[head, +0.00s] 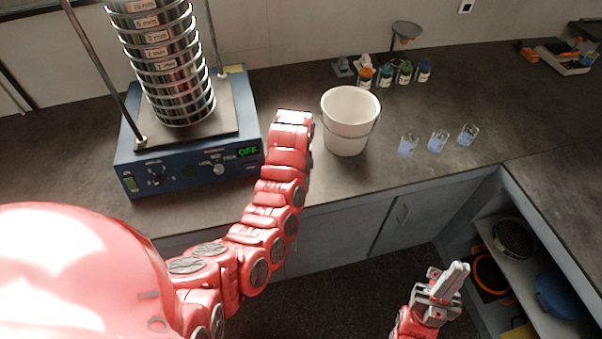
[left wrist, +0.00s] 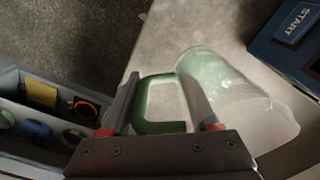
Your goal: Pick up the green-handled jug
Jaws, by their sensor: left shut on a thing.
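The green-handled jug (left wrist: 228,85) shows in the left wrist view, a clear, pale greenish vessel with a green handle (left wrist: 148,104). My left gripper (left wrist: 160,95) is shut on the jug, with its handle between the two fingers. Whether the jug touches the counter I cannot tell. In the head view the jug and left gripper are hidden behind my left arm. My right gripper (head: 456,276) is low in front of the cabinets, away from the jug; its fingers look close together, but the angle hides any gap.
The blue sieve shaker (head: 190,160) with stacked sieves stands at left, its display reading OFF. A white bucket (head: 348,122) stands right of my left arm. Small beakers (head: 438,141) and several bottles (head: 385,75) stand farther right. An open shelf (head: 530,290) is below.

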